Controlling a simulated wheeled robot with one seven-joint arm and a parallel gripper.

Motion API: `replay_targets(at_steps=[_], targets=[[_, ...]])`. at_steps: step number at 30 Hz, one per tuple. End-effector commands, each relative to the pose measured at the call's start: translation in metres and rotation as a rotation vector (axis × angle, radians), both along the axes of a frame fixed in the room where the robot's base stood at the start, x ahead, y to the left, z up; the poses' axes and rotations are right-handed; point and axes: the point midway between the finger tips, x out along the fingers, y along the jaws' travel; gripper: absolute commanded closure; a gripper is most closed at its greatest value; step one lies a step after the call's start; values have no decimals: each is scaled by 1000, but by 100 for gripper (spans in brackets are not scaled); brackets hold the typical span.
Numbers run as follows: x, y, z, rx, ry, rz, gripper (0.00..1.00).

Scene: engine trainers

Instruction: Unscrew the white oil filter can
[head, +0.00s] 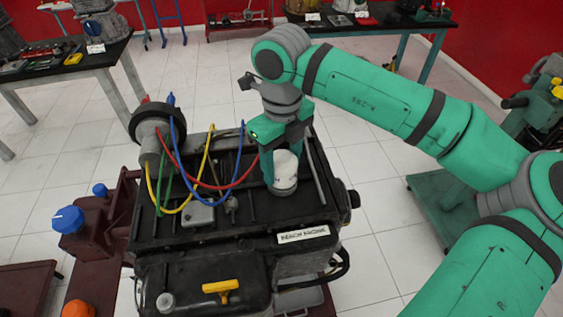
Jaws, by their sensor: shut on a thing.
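The white oil filter can (286,168) stands upright on the top of the black engine trainer (205,240), toward its right side. My gripper (280,165) reaches down over the can from above. Its green jaws are around the can and shut on it, with a finger along the left side. The can's front face shows below the gripper body, and its base meets a grey fitting. The far jaw and the thread are hidden.
Red, blue, yellow and green cables (210,185) loop just left of the can. A yellow T-handle (221,288) is at the engine's front. A maroon stand with a blue knob (68,219) is at left. Benches stand behind; the tiled floor between is clear.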

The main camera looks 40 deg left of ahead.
Motion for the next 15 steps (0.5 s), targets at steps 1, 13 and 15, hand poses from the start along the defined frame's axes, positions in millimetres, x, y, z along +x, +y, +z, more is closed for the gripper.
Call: replay_targets(at_steps=[1, 13, 15], targets=[[0, 0, 0, 2, -1, 33, 71], [0, 1, 0, 2, 0, 112, 71], [0, 1, 0, 2, 0, 111, 71]])
